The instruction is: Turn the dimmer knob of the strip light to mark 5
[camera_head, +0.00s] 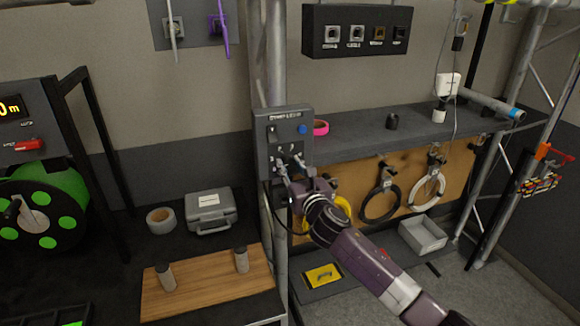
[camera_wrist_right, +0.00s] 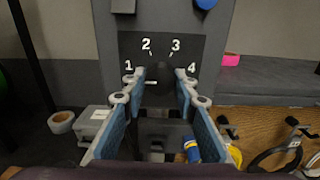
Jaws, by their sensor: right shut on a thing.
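The strip light control box (camera_head: 284,122) is a grey box on the vertical truss post in the head view. Its dial plate shows in the right wrist view (camera_wrist_right: 161,46), with marks 1, 2, 3 and 4 legible; mark 5 is not visible. The dark dimmer knob (camera_wrist_right: 158,92) sits in the middle of the dial, and a white line on it points left, near mark 1. My right gripper (camera_head: 298,182) is at the lower part of the box. In the wrist view its fingers (camera_wrist_right: 160,79) are shut on the knob from both sides. My left gripper is not in view.
A blue button (camera_head: 303,129) and a switch (camera_head: 271,132) sit above the dial. A grey shelf (camera_head: 350,126) with pink tape (camera_head: 320,127) extends to the right, with cable coils (camera_head: 380,203) hanging below. A grey case (camera_head: 211,212) lies to the left.

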